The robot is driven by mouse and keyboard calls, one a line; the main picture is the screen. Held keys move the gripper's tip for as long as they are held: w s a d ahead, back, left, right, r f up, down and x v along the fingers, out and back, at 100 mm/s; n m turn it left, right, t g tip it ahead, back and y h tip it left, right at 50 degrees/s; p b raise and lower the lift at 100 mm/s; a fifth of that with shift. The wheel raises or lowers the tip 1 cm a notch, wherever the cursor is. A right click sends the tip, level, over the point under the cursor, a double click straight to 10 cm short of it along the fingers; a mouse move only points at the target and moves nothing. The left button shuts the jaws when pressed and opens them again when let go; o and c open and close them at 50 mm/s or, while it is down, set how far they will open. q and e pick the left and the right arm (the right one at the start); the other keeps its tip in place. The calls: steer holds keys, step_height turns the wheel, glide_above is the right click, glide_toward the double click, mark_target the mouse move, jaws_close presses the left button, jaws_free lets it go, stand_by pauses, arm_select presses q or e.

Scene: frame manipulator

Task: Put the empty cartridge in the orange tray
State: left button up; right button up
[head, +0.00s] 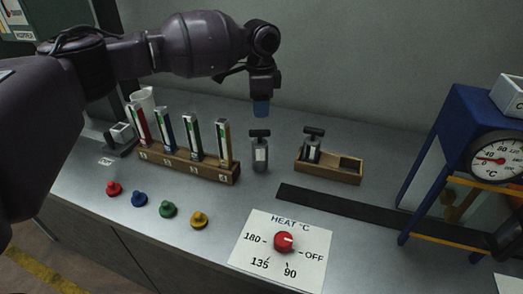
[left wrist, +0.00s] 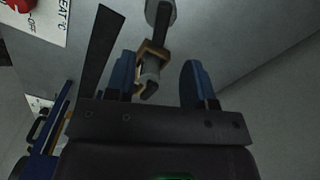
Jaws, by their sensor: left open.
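A grey cartridge-like cylinder (head: 260,155) with a black T-shaped top and a pale label stands upright on the bench. A similar cylinder (head: 312,150) stands in the left compartment of a small wooden holder (head: 330,174); the right compartment looks empty. I cannot tell which cartridge is empty. My left gripper (head: 261,108) is open above the free-standing cylinder, apart from it. In the left wrist view its blue fingers (left wrist: 158,82) are spread with nothing held. An orange-yellow edge (head: 445,243) shows low in the blue frame; I cannot tell if it is the orange tray. My right gripper is out of view.
A wooden rack (head: 190,166) holds several coloured gauge tubes. Several coloured knobs (head: 168,209) stand in front. A heat dial (head: 284,241) sits on a white plate. A black strip (head: 350,209) lies across the bench. A blue frame with a gauge (head: 495,158) stands right.

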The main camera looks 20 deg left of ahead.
mark_target(260, 131)
arm_select(q)
step_height(260, 131, down, 9)
steer(key=shift+a+r+b, duration=0.1)
steer(key=shift+a+b, duration=0.05)
steer(key=shift+b, duration=0.3)
steer(key=shift+c, duration=0.2)
jaws_close()
